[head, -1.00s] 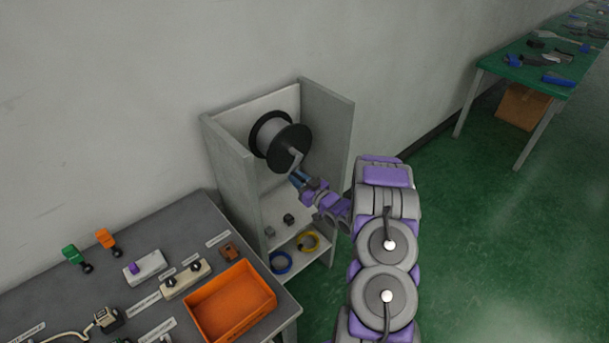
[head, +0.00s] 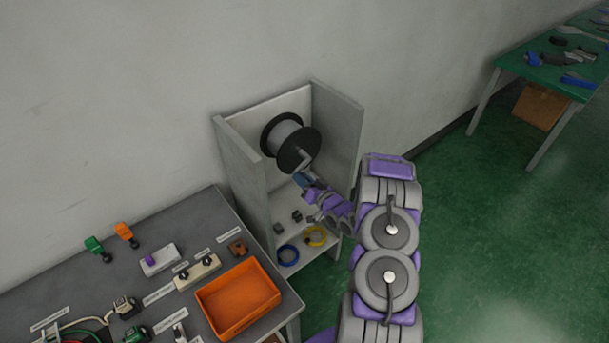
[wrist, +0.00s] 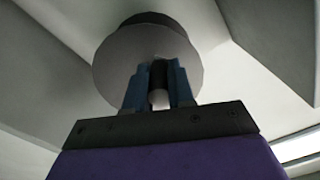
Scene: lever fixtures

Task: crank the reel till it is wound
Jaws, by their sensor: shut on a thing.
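The reel (head: 290,140), a grey spool between black round flanges, is mounted inside an open-fronted grey cabinet (head: 240,165). Its crank (head: 305,160) is a light grey arm on the near flange, pointing down and slightly right. My gripper (head: 303,179) is at the crank's lower end. In the wrist view, the blue fingers of my gripper (wrist: 158,88) are closed around a dark crank handle (wrist: 158,75), with the reel's round flange (wrist: 120,62) behind. How much line is on the spool is hard to tell.
The cabinet's lower shelf holds a blue coil (head: 288,255), a yellow coil (head: 316,236) and small dark items. A grey workbench (head: 120,255) stands left with an orange bin (head: 238,297). A green table (head: 545,70) is at far right. Green floor is clear at right.

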